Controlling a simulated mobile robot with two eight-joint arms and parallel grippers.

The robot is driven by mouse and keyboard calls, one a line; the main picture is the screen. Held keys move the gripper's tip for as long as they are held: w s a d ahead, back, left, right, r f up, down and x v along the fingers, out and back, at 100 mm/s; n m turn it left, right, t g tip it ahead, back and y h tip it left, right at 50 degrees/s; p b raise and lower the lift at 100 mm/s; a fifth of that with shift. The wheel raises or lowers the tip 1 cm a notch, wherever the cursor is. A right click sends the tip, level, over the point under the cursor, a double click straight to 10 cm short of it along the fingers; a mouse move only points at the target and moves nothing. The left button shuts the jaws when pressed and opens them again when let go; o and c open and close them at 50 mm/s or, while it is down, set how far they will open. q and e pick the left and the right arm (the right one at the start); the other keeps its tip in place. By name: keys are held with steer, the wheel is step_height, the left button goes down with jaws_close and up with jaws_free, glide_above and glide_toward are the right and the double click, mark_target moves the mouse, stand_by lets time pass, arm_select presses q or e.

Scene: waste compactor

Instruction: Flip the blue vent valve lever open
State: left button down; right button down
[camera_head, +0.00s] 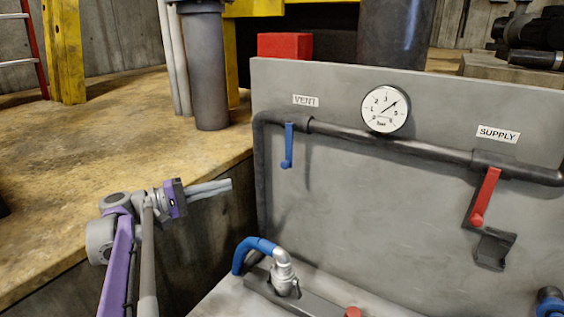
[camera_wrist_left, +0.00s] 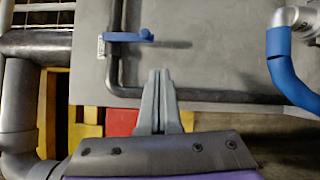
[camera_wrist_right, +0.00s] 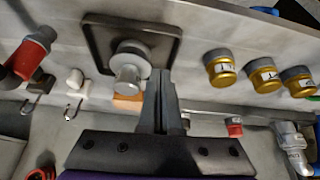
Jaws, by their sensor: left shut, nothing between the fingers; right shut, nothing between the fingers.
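The blue vent lever (camera_head: 288,146) hangs straight down from the dark pipe on the grey panel (camera_head: 330,200), just below the VENT label (camera_head: 306,101). In the left wrist view the blue lever (camera_wrist_left: 130,36) lies sideways beyond the fingertips, up and to the left of them. My left gripper (camera_head: 228,185) is shut and empty, to the left of the lever and a little lower, clear of it. Its shut fingers show in the left wrist view (camera_wrist_left: 158,78). My right gripper (camera_wrist_right: 161,78) shows only in the right wrist view, shut and empty.
The red supply lever (camera_head: 485,197) hangs slanted at the right, above a dark bracket (camera_head: 494,249). A gauge (camera_head: 385,107) sits between the levers. A blue hose (camera_head: 253,248) with a metal fitting rises below the vent lever. Gold-collared knobs (camera_wrist_right: 262,75) stand near my right gripper.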

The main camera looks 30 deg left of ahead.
mark_target(286, 148)
steer(key=shift+w+d, duration=0.1)
arm_select(q)
steer(key=shift+s+a+r+t, duration=0.2)
steer(key=shift+a+r+t, duration=0.2)
steer(key=shift+a+r, duration=0.5)
steer(key=shift+f, duration=0.1)
